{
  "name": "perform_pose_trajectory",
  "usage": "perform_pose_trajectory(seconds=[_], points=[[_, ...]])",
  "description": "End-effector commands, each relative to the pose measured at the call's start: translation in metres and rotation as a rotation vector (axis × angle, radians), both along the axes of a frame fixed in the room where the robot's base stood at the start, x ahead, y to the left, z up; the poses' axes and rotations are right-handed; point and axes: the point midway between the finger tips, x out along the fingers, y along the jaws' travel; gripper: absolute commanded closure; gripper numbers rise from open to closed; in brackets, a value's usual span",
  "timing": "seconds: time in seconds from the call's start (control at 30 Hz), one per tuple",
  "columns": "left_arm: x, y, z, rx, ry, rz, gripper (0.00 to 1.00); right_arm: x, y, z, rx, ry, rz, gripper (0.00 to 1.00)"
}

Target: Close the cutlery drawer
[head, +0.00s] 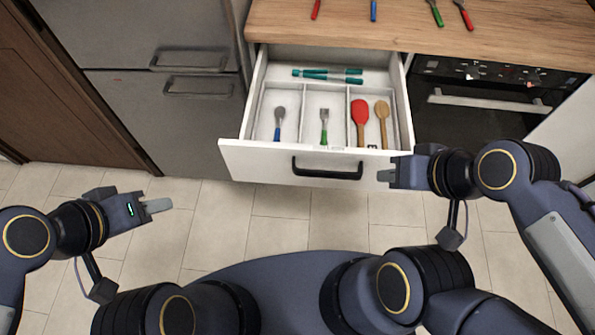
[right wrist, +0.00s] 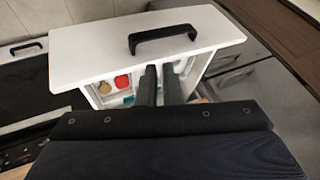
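The cutlery drawer (head: 265,165) is pulled open below the worktop, with a white front and a black bar handle (head: 327,168). Inside it are a red spatula, a wooden spoon, smaller blue- and green-handled utensils and teal items. My right gripper (head: 383,176) is at the right end of the drawer front, right of the handle and holding nothing.
An oven (head: 480,95) is right of the drawer, and a grey fridge (head: 160,110) is left. The tiled floor (head: 215,215) in front of the drawer is clear.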

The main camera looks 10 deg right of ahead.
Motion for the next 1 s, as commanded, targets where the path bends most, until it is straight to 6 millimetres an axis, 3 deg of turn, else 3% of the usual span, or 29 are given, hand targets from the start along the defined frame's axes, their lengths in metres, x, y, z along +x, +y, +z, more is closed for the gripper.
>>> perform_pose_trajectory(seconds=[0.17,0.3,0.47,0.57,0.7,0.9,0.93,1.0], points=[[0.0,0.0,-0.033,0.0,0.0,0.0,0.64,-0.001,0.016,-0.046,-0.148,0.064,0.306,1.0],[0.0,0.0,-0.074,0.0,0.0,0.0,0.64,0.002,0.034,-0.101,-0.431,0.119,0.776,1.0],[0.0,0.0,-0.118,0.0,0.0,0.0,0.64,0.016,0.059,-0.149,-0.849,0.131,1.318,1.0],[0.0,0.0,-0.144,0.0,0.0,0.0,0.64,0.028,0.084,-0.171,-1.155,0.115,1.619,1.0],[0.0,0.0,-0.18,0.0,0.0,0.0,0.64,0.039,0.137,-0.192,-1.645,0.066,1.951,1.0],[0.0,0.0,-0.212,0.0,0.0,0.0,0.64,0.026,0.213,-0.204,-2.261,-0.02,2.14,1.0],[0.0,0.0,-0.215,0.0,0.0,0.0,0.64,0.023,0.221,-0.205,2.292,0.028,-2.115,1.0],[0.0,0.0,-0.218,0.0,0.0,0.0,0.64,0.017,0.235,-0.205,2.274,0.044,-2.007,1.0]])
